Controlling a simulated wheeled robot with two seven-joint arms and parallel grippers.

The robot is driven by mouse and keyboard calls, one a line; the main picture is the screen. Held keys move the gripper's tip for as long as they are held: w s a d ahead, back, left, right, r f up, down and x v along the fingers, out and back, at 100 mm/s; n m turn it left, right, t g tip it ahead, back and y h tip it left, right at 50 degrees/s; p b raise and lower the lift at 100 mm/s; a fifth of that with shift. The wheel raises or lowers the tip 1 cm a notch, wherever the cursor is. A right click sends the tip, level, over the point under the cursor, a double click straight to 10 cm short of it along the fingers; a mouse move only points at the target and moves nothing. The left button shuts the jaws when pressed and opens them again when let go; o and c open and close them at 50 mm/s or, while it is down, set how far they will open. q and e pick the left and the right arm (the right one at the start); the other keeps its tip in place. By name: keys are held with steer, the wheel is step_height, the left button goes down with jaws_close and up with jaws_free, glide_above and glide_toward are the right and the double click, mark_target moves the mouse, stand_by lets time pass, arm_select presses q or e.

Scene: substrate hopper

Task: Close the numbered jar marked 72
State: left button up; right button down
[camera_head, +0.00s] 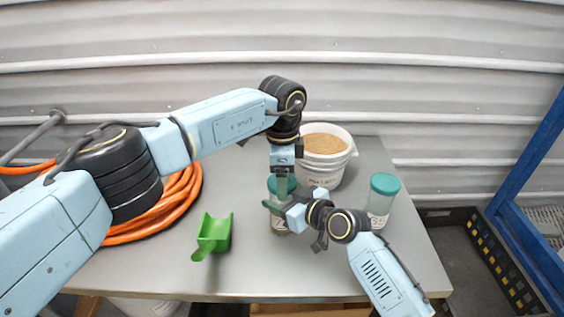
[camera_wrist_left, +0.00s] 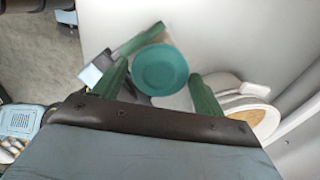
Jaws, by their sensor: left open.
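A clear jar (camera_head: 277,225) stands near the middle of the table with a teal lid (camera_wrist_left: 159,70) at its top. Its number cannot be read. My left gripper (camera_head: 281,188) points down over this jar. In the left wrist view its two green fingers are apart, one on each side of the lid, with gaps showing. My right gripper (camera_head: 275,208) reaches in from the right at the jar's body, below the lid. One green finger lies along the jar, and its grip is partly hidden. A second jar (camera_head: 378,212) with a teal lid stands to the right, its label unreadable.
A white bucket (camera_head: 344,171) of brown substrate stands behind the jars. A green scoop (camera_head: 213,236) lies on the grey table (camera_head: 250,268) left of the front jar. A coiled orange hose (camera_head: 180,203) lies farther left. The front strip of the table is clear.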

arm_select(q)
steer(key=shift+f, duration=0.5)
steer(key=c, duration=0.8)
steer(key=m, duration=1)
steer(key=shift+m, duration=0.3)
steer(key=m, duration=0.3)
steer(key=shift+m, duration=0.4)
steer(key=m, duration=0.5)
steer(key=o, duration=1.1)
steer(key=shift+c, duration=0.2)
